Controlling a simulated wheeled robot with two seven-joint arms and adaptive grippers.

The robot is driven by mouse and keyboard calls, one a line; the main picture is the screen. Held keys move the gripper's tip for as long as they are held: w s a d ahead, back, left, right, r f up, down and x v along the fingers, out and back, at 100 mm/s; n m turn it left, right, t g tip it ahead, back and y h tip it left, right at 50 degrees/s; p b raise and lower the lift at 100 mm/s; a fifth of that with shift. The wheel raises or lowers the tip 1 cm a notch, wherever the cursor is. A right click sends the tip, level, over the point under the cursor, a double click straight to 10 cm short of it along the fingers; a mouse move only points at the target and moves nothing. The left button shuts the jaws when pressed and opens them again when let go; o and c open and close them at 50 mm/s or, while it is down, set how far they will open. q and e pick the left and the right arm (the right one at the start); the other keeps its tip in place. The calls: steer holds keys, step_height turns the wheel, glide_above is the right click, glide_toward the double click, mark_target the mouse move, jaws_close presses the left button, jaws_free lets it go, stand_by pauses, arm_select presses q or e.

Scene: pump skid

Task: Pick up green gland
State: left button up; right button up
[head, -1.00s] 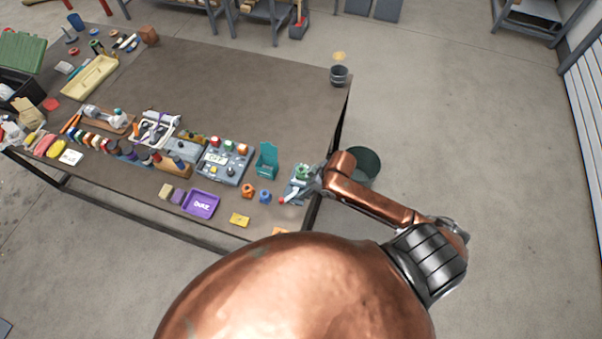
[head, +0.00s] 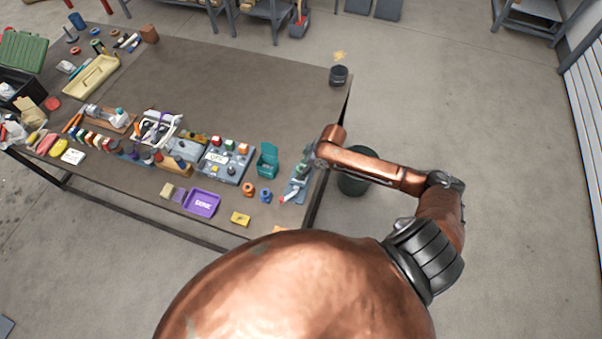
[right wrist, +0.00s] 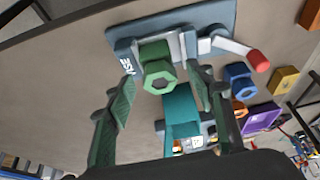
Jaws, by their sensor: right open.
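The green gland (right wrist: 157,72) is a hex-shaped nut-like piece with a hole, seen in the right wrist view. It sits between the jaws of a small grey-blue vise (right wrist: 215,18) with a red-tipped handle. My right gripper (right wrist: 161,76) is open, with one finger on each side of the gland in the picture; I see no contact. In the head view the vise (head: 293,190) lies near the table's right edge, under my right gripper (head: 308,170), which mostly hides the gland. My left gripper is not in view.
A teal holder (head: 267,160) stands left of the vise. Orange (head: 248,189) and blue (head: 265,195) nuts and a purple tray (head: 202,203) lie nearby. A grey control box (head: 225,163) is farther left. A dark cup (head: 339,76) stands at the far right corner.

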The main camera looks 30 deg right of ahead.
steer(key=shift+x, duration=0.8)
steer(key=shift+c, duration=0.3)
steer(key=c, duration=1.2)
steer(key=shift+c, duration=0.2)
steer(key=shift+r, duration=0.1)
